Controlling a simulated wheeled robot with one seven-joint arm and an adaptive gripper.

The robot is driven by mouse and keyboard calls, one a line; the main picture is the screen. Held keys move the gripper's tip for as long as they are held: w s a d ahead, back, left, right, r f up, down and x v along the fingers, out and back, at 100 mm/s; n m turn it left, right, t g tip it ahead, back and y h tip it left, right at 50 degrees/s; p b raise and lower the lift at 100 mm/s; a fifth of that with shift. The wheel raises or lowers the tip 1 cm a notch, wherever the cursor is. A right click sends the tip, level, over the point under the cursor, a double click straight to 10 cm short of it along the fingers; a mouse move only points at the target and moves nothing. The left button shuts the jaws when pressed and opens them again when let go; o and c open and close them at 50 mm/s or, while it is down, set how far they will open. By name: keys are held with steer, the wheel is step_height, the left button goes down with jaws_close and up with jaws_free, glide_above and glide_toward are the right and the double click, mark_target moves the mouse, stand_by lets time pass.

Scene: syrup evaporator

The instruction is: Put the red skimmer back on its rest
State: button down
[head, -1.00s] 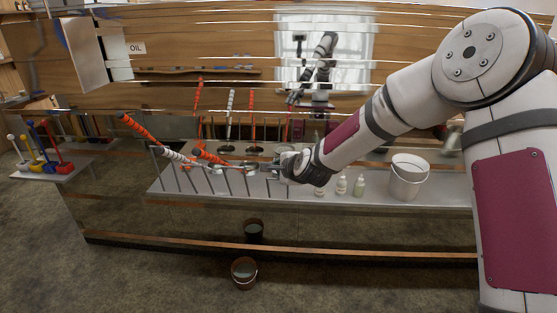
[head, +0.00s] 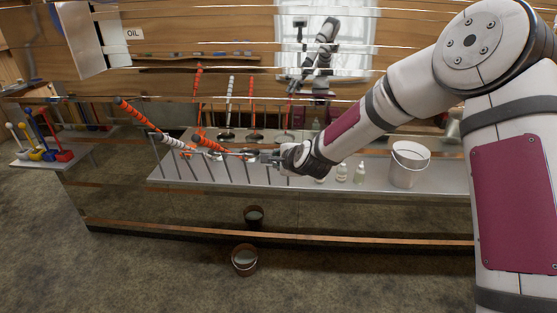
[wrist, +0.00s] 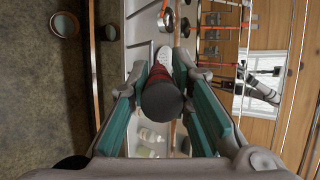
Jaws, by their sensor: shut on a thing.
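In the wrist view, my gripper (wrist: 163,110), with teal finger pads, is closed around a red handle with a dark round end cap (wrist: 161,98), which I take for the red skimmer. The cap faces the wrist camera, and the handle's far part is foreshortened behind it. I cannot tell which rest is empty.
The grey shelf (head: 320,180) runs along a mirror-like metal body that reflects handles and my arm. Small bottles (head: 342,173) and a white bucket (head: 409,165) stand to the right. A brown bucket (head: 244,261) is on the floor. Coloured-handled tools (head: 45,143) stand far left.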

steer(key=shift+f, duration=0.45)
stand_by(0.4)
steer(key=c, duration=1.4)
jaws_free()
steer(key=shift+o, duration=0.2)
steer(key=v, duration=1.2)
steer(key=shift+a, duration=0.1)
